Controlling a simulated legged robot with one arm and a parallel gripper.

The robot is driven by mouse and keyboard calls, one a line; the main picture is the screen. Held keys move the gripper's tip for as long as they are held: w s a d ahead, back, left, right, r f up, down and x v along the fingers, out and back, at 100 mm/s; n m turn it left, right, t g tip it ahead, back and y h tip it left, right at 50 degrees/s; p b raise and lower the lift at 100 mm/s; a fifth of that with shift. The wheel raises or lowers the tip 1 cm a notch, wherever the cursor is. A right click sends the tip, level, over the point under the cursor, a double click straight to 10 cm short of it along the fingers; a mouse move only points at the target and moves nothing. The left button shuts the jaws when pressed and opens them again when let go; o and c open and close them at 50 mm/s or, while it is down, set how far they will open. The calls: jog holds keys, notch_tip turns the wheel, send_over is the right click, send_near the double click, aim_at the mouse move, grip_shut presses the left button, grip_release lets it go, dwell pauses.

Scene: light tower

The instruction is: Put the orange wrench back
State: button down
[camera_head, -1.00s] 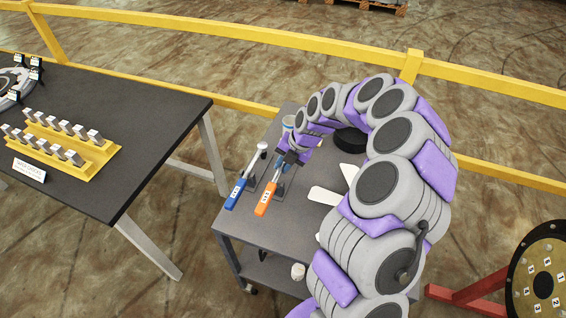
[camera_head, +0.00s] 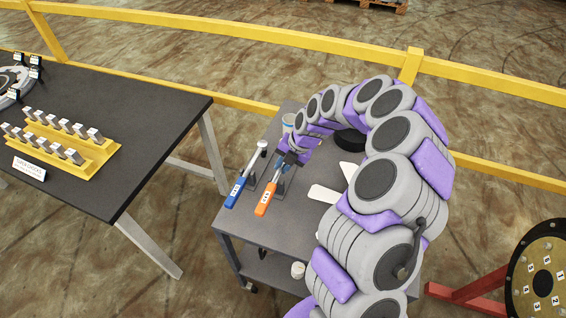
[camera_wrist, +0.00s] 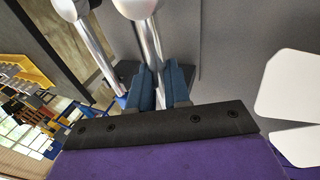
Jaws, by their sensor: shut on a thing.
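The orange wrench (camera_head: 266,197) lies on the grey cart (camera_head: 290,232), its orange handle towards the cart's front edge. My gripper (camera_head: 287,160) is at the wrench's shaft, just behind the handle. In the wrist view my gripper (camera_wrist: 161,85) has its two blue-grey fingers shut on the wrench's silver shaft (camera_wrist: 149,45), near a dark holder. The orange handle is hidden in the wrist view. The blue wrench (camera_head: 237,192) lies to the left, beside the orange one. Its silver shaft (camera_wrist: 91,42) also shows in the wrist view. I cannot tell whether the orange wrench rests fully in its holder.
White flat pieces (camera_head: 323,194) lie on the cart right of the wrench. A cup (camera_head: 288,121) stands at the back. A black table (camera_head: 150,125) with yellow socket racks (camera_head: 75,150) is at left. A yellow railing (camera_head: 270,36) runs behind, and a round bolted disc (camera_head: 541,280) stands at right.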

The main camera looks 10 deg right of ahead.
jog(key=shift+f, duration=0.9)
jog(key=c, duration=1)
grip_release()
jog(key=shift+r, duration=0.1)
jog(key=p+v, duration=0.3)
jog(key=v, duration=1.4)
jog(key=shift+p, duration=0.4)
jog(key=shift+r, duration=0.15)
